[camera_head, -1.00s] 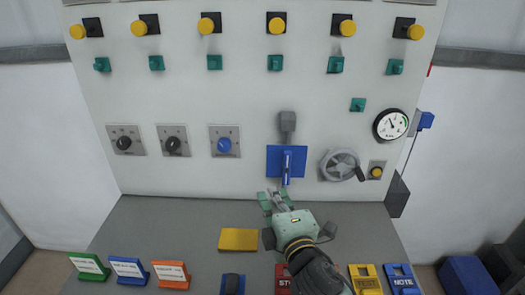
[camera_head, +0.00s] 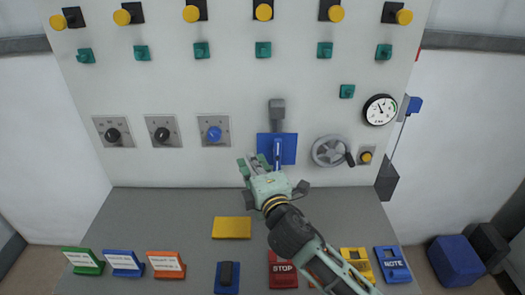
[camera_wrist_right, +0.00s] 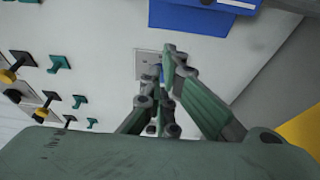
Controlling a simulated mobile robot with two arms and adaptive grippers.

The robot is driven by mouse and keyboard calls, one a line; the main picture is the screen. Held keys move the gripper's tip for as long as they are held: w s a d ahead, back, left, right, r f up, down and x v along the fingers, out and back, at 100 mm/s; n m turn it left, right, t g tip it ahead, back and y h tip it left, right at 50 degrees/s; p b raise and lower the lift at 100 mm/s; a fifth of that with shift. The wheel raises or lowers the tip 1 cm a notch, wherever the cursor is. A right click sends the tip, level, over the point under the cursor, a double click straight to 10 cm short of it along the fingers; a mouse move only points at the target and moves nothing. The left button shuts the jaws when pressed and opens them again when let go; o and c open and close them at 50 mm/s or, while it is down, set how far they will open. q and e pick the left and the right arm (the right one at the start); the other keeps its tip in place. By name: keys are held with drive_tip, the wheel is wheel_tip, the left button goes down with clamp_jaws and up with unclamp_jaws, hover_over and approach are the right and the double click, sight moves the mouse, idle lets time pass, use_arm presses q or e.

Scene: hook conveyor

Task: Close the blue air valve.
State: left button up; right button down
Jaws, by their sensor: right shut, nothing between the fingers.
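On the upright panel in the head view, a blue plate (camera_head: 288,150) carries an upright blue lever (camera_head: 277,154) below a grey fitting (camera_head: 277,108). To its left, a blue knob (camera_head: 214,133) sits on a square grey plate. I cannot read a label that tells which is the air valve. My right gripper (camera_head: 249,163) is shut and empty, below and left of the lever, apparently apart from it. In the right wrist view my fingers (camera_wrist_right: 167,65) partly hide a grey plate (camera_wrist_right: 142,64) with a bit of blue. My left gripper is out of view.
A grey handwheel (camera_head: 327,151) and a gauge (camera_head: 380,109) are right of the lever. Two black knobs are at the left. The grey desk (camera_head: 150,215) holds a yellow block (camera_head: 232,227) and several coloured signs along its front edge.

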sight(277, 156)
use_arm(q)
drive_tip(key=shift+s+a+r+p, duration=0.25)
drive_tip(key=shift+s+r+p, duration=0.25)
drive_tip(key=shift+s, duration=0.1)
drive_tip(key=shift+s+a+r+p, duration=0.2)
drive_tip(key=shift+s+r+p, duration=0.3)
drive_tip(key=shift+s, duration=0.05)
use_arm(e)
drive_tip(key=w+d, duration=0.1)
drive_tip(key=w, duration=0.1)
drive_tip(key=w+d, duration=0.1)
drive_tip(key=w, duration=0.1)
drive_tip(key=shift+d, duration=0.35)
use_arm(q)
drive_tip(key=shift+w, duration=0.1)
